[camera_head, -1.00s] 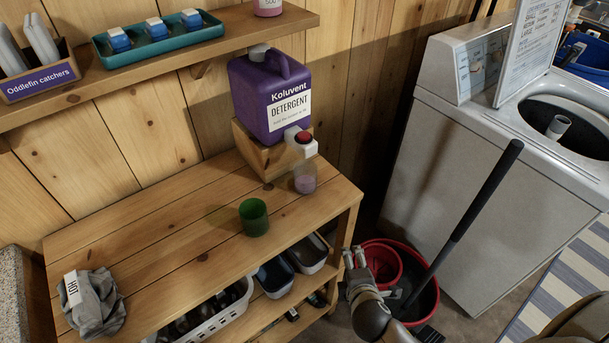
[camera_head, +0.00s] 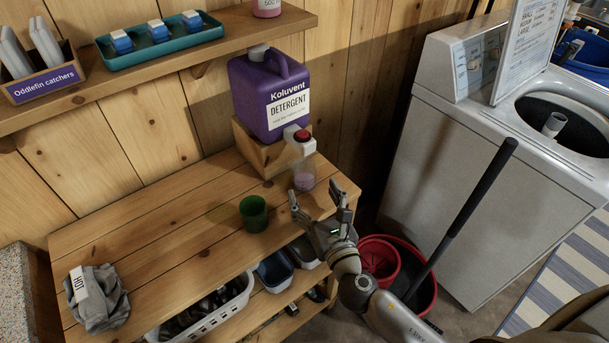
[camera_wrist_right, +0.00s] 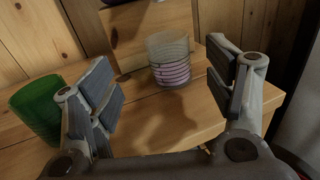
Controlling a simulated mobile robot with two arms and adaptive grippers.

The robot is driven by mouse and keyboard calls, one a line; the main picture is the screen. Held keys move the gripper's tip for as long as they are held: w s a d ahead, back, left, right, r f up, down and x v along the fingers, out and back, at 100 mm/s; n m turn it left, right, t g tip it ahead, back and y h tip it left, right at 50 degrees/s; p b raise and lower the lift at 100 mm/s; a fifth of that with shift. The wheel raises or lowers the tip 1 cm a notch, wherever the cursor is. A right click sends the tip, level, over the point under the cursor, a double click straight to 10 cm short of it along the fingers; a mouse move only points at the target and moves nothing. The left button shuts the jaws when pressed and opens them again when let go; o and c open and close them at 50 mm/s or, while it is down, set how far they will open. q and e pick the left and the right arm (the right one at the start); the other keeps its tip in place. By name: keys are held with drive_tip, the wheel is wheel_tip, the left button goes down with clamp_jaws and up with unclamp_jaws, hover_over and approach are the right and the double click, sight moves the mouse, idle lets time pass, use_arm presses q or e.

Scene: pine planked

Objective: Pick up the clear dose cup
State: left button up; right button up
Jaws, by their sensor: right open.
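The clear dose cup (camera_head: 304,176) stands upright on the wooden table under the red-and-white spout of the purple detergent jug (camera_head: 268,95). It holds some pinkish-purple liquid. In the right wrist view the clear cup (camera_wrist_right: 169,60) shows ahead, between the fingers but beyond their tips. My right gripper (camera_head: 318,199) is open and empty, just in front of the cup at the table's right front edge. Its fingers also show spread in the right wrist view (camera_wrist_right: 165,80). My left gripper is not in view.
A green cup (camera_head: 254,213) stands left of the clear cup, and shows at the left of the wrist view. A wooden block (camera_head: 262,156) supports the jug. A grey cloth (camera_head: 97,301) lies at the table's left. A red bucket with a dark handle stands right of the table.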

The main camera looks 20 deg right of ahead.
sight(309, 177)
drive_tip(key=w, duration=0.3)
drive_tip(key=shift+w, duration=0.2)
drive_tip(key=shift+w+d+f+p, duration=0.1)
drive_tip(key=shift+w+p, duration=0.1)
drive_tip(key=shift+w, duration=0.7)
drive_tip(key=shift+w+d+r+p, duration=0.1)
drive_tip(key=shift+w+p, duration=0.15)
drive_tip(key=shift+w, duration=0.65)
drive_tip(key=shift+w+d+f+p, duration=0.1)
drive_tip(key=shift+w+p, duration=0.1)
drive_tip(key=shift+w, duration=0.7)
drive_tip(key=c, duration=0.9)
